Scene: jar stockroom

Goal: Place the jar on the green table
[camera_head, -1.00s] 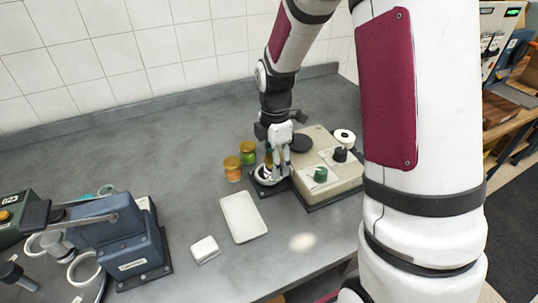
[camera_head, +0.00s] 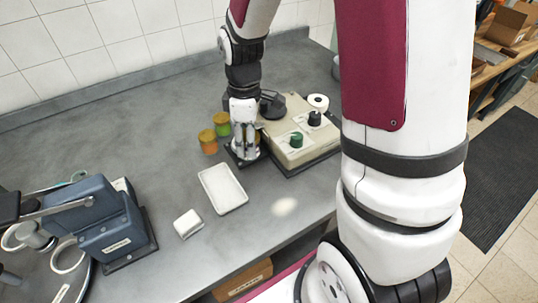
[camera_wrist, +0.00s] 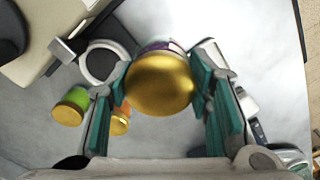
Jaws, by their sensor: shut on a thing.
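My gripper (camera_wrist: 160,105) is shut on a jar (camera_wrist: 160,84) with a gold lid and a purple band just visible below it. The lid fills the space between the teal finger pads in the wrist view. In the head view my gripper (camera_head: 245,152) points down beside the beige machine, and its fingers mostly hide the held jar. A round white-rimmed holder (camera_wrist: 84,64) shows beside the jar in the wrist view. I cannot tell the jar's height above the counter. No green table is visible.
A green jar (camera_head: 222,126) and an orange jar (camera_head: 208,143) stand left of my gripper. The beige machine (camera_head: 310,145) is to its right. A white tray (camera_head: 222,188), a small white block (camera_head: 188,223) and a blue device (camera_head: 105,225) occupy the grey counter (camera_head: 120,130).

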